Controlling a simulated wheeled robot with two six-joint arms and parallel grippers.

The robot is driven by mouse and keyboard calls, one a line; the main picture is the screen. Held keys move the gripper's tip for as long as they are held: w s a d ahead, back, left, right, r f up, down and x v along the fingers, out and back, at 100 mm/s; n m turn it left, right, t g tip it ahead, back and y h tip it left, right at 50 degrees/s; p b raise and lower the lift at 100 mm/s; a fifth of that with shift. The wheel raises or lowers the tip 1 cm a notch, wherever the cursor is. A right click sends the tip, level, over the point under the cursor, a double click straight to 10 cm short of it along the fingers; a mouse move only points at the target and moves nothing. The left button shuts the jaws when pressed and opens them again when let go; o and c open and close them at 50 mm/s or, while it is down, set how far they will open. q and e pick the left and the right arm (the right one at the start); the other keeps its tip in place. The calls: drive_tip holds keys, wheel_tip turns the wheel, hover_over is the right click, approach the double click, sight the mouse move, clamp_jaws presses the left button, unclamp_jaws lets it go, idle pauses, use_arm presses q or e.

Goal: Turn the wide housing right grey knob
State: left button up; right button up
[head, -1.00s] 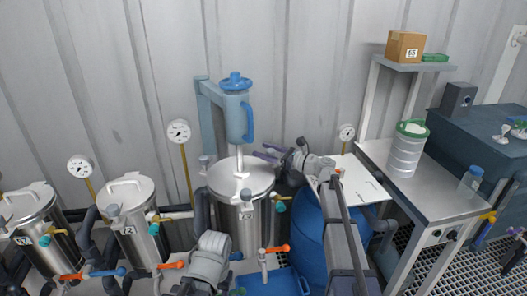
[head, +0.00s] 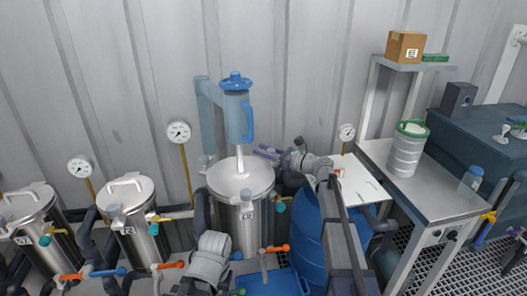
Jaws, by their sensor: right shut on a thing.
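The wide housing (head: 240,185) is the steel vessel in the middle of the head view, with a lid and a label on its front. One grey knob (head: 246,196) shows at its front rim and another grey knob (head: 204,164) at its left rim. My right gripper (head: 266,153), with purple fingers, is at the right rim. It is shut on the right grey knob, which its fingers and wrist hide almost fully. My left gripper's fingers do not show; only a grey part of my left arm appears at the bottom centre.
A blue-topped column (head: 237,115) rises behind the wide housing. Narrower steel vessels (head: 135,210) stand to the left. A blue drum (head: 310,245) is below my right arm. A steel table (head: 440,190) with a metal canister (head: 405,155) stands right.

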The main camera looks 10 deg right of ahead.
clamp_jaws()
drive_tip(key=shift+s+a+n+g+y, duration=0.1)
drive_tip(key=shift+s+n+g+y, duration=0.1)
drive_tip(key=shift+n+g+y, duration=0.75)
drive_tip(key=shift+s+a+n+g+y, duration=0.15)
drive_tip(key=shift+n+g+y, duration=0.35)
drive_tip(key=shift+g, duration=0.75)
drive_tip(key=o, duration=1.1)
unclamp_jaws()
drive_tip(key=shift+d, duration=0.1)
drive_tip(key=shift+v, duration=3.9)
drive_tip(key=shift+r, duration=0.1)
